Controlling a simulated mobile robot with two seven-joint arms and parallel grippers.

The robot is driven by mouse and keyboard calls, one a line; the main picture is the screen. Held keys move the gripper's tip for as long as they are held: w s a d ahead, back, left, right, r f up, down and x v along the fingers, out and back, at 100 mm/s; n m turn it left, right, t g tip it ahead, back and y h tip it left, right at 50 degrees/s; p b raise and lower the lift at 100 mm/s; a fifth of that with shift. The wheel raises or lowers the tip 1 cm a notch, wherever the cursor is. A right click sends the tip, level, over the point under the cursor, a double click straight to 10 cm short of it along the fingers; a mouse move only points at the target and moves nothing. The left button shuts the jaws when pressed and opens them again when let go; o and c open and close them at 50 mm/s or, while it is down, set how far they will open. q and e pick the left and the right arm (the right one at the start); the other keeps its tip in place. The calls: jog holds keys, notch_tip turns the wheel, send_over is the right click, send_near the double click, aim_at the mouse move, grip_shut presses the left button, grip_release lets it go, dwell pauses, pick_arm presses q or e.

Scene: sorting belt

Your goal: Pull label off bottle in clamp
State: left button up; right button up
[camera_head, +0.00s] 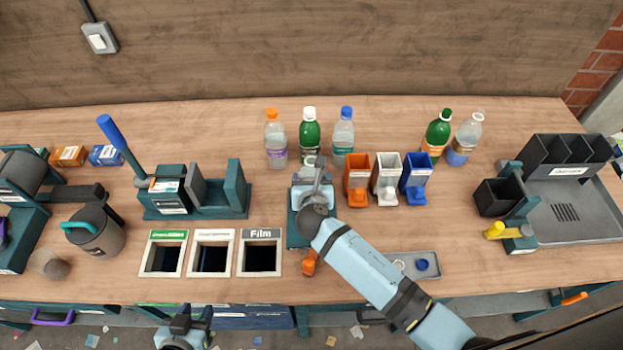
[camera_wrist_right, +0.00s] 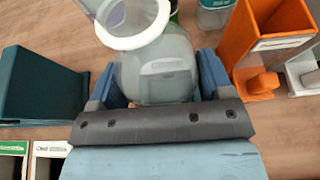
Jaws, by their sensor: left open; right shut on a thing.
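A teal clamp (camera_head: 297,236) stands at the middle of the bench, mostly covered by my right arm. A clear grey bottle (camera_wrist_right: 155,72) with a white ring at its neck fills the middle of the right wrist view. My right gripper (camera_head: 314,188) is over the clamp. In the right wrist view its fingers (camera_wrist_right: 157,88) lie on both sides of the bottle's body, shut on it. A label on this bottle is not clearly visible. My left gripper (camera_head: 188,318) is open and empty at the front edge, below the bench top.
Orange, white and blue small bins (camera_head: 387,177) stand right of the clamp. Several bottles (camera_head: 310,137) stand behind it. Framed openings, one marked Film (camera_head: 262,234), lie to the left. A grey tray (camera_head: 437,272) with a blue cap and an orange-handled tool (camera_head: 309,263) lie in front.

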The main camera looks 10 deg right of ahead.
aim_at(311, 169)
dwell(0.3)
jog(key=shift+r+p, duration=1.25)
jog(key=shift+p, duration=0.25)
jog(key=shift+r+p, duration=0.5)
jog(key=shift+r, duration=0.75)
jog(key=shift+r, duration=2.5)
jog(key=shift+r, duration=2.5)
